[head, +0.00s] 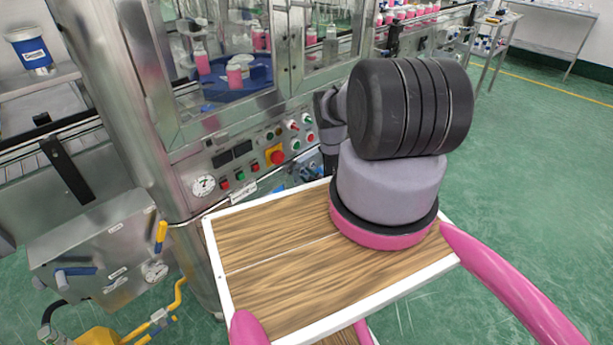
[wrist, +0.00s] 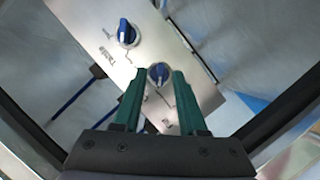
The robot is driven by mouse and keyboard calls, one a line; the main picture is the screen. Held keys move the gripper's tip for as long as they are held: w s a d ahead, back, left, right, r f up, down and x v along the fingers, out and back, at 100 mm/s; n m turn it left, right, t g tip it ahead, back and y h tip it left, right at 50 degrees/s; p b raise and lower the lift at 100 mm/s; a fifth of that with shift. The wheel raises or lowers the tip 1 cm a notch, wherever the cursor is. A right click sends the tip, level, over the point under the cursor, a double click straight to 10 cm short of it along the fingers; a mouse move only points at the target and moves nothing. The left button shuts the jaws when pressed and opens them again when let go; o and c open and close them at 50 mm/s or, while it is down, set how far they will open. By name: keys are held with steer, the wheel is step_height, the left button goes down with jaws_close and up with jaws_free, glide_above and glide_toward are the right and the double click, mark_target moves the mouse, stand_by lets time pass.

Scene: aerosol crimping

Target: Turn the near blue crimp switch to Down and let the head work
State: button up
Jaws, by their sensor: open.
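In the wrist view, a blue rotary switch (wrist: 158,74) with a pale pointer mark sits on a bare metal plate (wrist: 168,38), between my fingertips. A second blue switch (wrist: 129,32) is farther up and left on the same plate. Printed lines and small lettering lie beside both, too small to read, so I cannot tell which position either points to. My gripper (wrist: 159,71) is open, its two green fingers one on each side of the lower switch. I cannot tell whether they touch it. In the head view my arm hides the gripper and the switches.
The steel machine has a front panel with a red emergency button (head: 277,157) and several small buttons. Behind its glass stand pink bottles (head: 235,77) on a blue turntable (head: 222,88). A grey box (head: 100,250) with handles stands at left. Green floor (head: 530,150) is open at right.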

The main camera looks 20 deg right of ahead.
steer(key=shift+w, duration=0.1)
jaws_close()
steer(key=shift+m, duration=0.3)
steer(key=shift+w+d+m+g+y, duration=0.1)
steer(key=shift+d+m+g+y, duration=0.25)
steer(key=shift+m+y, duration=1.25)
steer(key=shift+w+d+m+g+y, duration=0.1)
steer(key=shift+m+g+y, duration=0.7)
steer(key=shift+m, duration=1.55)
steer(key=shift+d+m+g+y, duration=0.25)
steer(key=shift+m+y, duration=1.15)
steer(key=shift+m, duration=0.55)
